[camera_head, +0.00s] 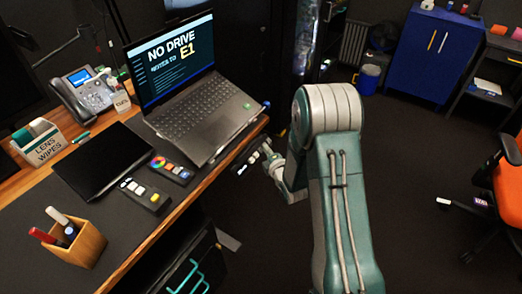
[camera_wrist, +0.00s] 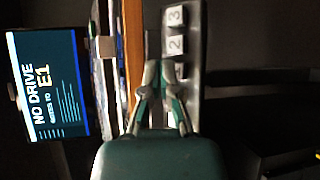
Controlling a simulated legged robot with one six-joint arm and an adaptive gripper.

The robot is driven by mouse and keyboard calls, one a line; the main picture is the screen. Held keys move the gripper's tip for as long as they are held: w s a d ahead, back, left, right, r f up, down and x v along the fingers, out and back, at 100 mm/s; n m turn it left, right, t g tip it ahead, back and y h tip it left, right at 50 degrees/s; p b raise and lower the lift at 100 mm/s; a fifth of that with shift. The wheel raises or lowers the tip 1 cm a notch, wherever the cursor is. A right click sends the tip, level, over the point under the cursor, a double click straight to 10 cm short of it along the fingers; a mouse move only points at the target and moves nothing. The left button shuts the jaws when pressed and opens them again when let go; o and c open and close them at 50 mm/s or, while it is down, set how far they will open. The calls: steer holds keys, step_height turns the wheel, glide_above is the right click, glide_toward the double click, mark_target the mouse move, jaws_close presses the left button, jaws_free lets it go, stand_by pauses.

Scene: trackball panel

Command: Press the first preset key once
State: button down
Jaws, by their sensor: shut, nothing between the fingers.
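A dark grey panel with white keys (camera_wrist: 195,30) runs down the wrist view, just right of the fingers. Its keys marked 3 (camera_wrist: 176,15) and 2 (camera_wrist: 176,43) show clearly. The first preset key, marked 1 (camera_wrist: 179,70), is partly hidden behind a fingertip. My gripper (camera_wrist: 159,70) is shut and empty, its tips beside or over key 1. I cannot tell whether they touch it. In the head view the panel's white keys (camera_head: 242,170) show at the desk's right edge, left of my gripper (camera_head: 266,153).
A laptop (camera_head: 205,115) stands open on the desk, with two small control boxes (camera_head: 145,194) and a black tablet (camera_head: 95,165) in front. A wooden pen cup (camera_head: 88,246) is near the front edge. Open floor lies right of my arm, with an orange chair (camera_head: 508,185) beyond.

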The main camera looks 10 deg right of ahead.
steer(key=shift+w+a+f, duration=0.15)
steer(key=shift+a+f, duration=0.05)
steer(key=shift+w+a+f, duration=0.25)
stand_by(0.9)
steer(key=shift+d, duration=0.1)
steer(key=shift+s+d+r, duration=0.4)
steer(key=shift+s+r, duration=0.1)
steer(key=shift+r, duration=0.05)
steer(key=s+d+r, duration=0.2)
steer(key=r, duration=0.1)
steer(key=shift+s+d+r, duration=0.1)
steer(key=shift+s+d, duration=0.25)
stand_by(0.4)
